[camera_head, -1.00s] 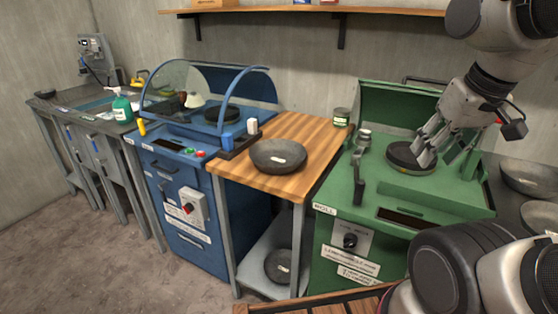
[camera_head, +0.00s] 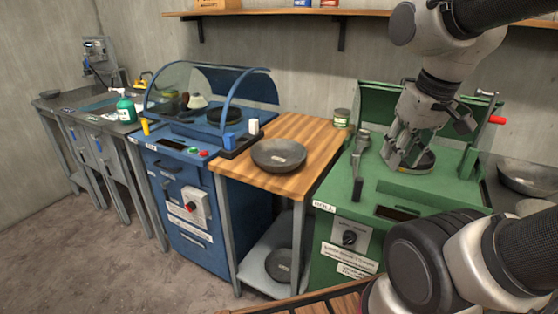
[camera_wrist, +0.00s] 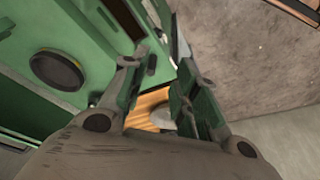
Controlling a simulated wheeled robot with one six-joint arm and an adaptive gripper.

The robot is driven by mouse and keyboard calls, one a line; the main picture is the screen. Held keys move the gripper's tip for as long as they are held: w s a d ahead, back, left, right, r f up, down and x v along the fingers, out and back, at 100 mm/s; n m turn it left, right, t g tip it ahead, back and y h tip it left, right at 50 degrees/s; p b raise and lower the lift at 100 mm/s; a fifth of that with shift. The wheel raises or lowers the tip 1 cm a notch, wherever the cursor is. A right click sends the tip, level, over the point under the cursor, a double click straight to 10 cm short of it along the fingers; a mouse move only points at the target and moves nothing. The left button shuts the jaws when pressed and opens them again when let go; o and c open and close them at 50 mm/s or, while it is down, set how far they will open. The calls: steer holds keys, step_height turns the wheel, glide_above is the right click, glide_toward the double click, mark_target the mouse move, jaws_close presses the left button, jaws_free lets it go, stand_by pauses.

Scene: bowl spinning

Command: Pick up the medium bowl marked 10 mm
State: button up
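A dark grey bowl (camera_head: 279,154) sits upright on the wooden table top; part of it shows between my fingers in the wrist view (camera_wrist: 188,123). Another dark bowl (camera_head: 279,264) lies on the shelf below. A larger grey bowl (camera_head: 528,176) and part of another bowl (camera_head: 537,207) are at the right edge. The bowls carry small pale labels or none that I can read, so I cannot tell which is marked 10 mm. My gripper (camera_head: 396,163) is open and empty above the green machine, to the right of the table bowl. It also shows in the wrist view (camera_wrist: 163,75).
The green machine (camera_head: 340,225) has a lever (camera_head: 357,178) standing between my gripper and the table. A green tin (camera_head: 341,118) is at the table's back corner. The blue machine (camera_head: 190,235) with its clear hood stands left of the table. The table (camera_head: 300,126) behind the bowl is clear.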

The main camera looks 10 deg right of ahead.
steer(key=w+a+f+m+t+y, duration=0.1)
steer(key=w+a+f+m, duration=0.2)
steer(key=w+f, duration=0.3)
steer(key=w+a+f+m+y, duration=0.1)
steer(key=w+a+f+m, duration=0.2)
steer(key=w, duration=1.2)
steer(key=w+a+f+m+t+y, duration=0.1)
steer(key=w+a+f+m, duration=0.3)
steer(key=w+f, duration=0.6)
steer(key=shift+w+f+m+t, duration=0.15)
steer(key=shift+w+m+t, duration=0.25)
steer(key=shift+m, duration=0.6)
steer(key=shift+w, duration=0.1)
steer(key=shift+c, duration=0.5)
jaws_close()
